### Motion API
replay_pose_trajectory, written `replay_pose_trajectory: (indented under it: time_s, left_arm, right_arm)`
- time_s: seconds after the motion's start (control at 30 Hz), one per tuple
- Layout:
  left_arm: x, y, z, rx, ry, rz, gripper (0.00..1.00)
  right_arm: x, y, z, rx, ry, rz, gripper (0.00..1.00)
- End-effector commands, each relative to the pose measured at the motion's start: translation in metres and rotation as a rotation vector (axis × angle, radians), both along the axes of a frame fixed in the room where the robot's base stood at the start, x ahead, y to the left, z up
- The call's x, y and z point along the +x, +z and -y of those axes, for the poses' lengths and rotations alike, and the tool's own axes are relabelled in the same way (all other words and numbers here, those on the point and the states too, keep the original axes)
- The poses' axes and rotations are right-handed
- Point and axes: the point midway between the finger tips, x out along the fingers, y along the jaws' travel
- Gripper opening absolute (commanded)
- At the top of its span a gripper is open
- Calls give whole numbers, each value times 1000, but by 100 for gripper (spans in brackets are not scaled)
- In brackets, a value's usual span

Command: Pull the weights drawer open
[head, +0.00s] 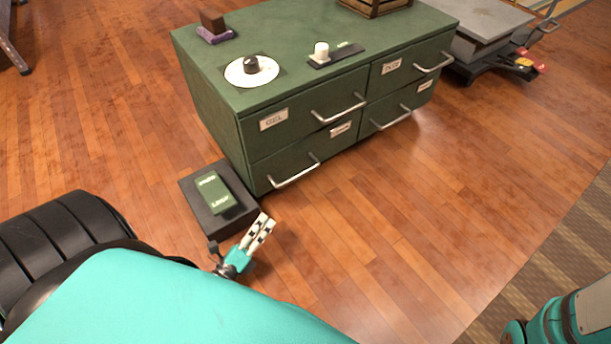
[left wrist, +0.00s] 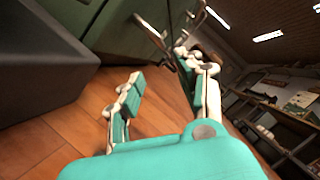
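A green cabinet (head: 222,115) has two rows of drawers with pale bar handles, all looking closed in the head view. The labels are too small to read surely, so I cannot tell which drawer is the weights drawer. The lower left drawer's handle (head: 294,172) is the nearest to my left gripper (head: 265,226). That gripper is low over the floor, in front of the cabinet and apart from the handle. In the left wrist view its fingers (left wrist: 160,78) are spread and empty, with a handle (left wrist: 151,32) beyond them. My right gripper is not in view.
A dark box (head: 233,217) with a green top piece stands on the floor left of my left gripper, close to it. A grey-topped platform (head: 480,18) is at the back right. Wooden floor in front of the drawers (head: 400,210) is clear.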

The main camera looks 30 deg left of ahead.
Motion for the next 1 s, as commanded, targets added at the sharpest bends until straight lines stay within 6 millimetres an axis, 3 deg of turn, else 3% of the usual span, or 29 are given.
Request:
replay_pose_trajectory:
  time_s: [0.17,0.7,1.0]
  left_arm:
    - [26,6,1,0,-2,6,37]
    - [138,27,7,-1,-3,3,37]
    - [165,35,8,-3,-1,-2,37]
  right_arm:
    - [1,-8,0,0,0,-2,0]
    - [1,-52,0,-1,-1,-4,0]
    - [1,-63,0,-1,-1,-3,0]
